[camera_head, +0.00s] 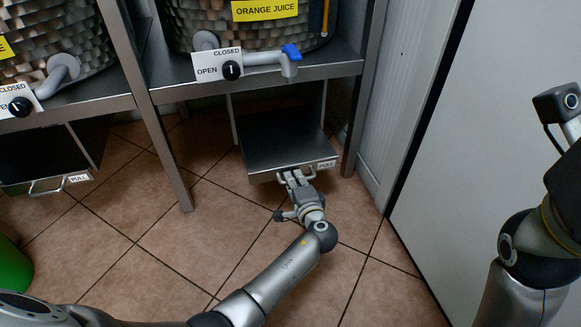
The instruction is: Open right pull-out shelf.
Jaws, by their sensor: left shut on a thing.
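The right pull-out shelf (285,146) is a grey metal tray under the orange juice counter, with a "PULL" label (326,164) on its front edge. Its bare top surface shows. My left gripper (297,178) is at the bar handle (312,173) on the shelf's front and is shut on it. The fingers hide part of the handle. My right arm comes in at the right edge, but its fingers are not in view.
A left pull-out shelf (32,186) with its own handle hangs under the left counter. A counter leg (172,165) stands between the shelves. A white panel (470,130) bounds the right side. Tiled floor (240,215) in front is clear. A green container (12,268) stands at far left.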

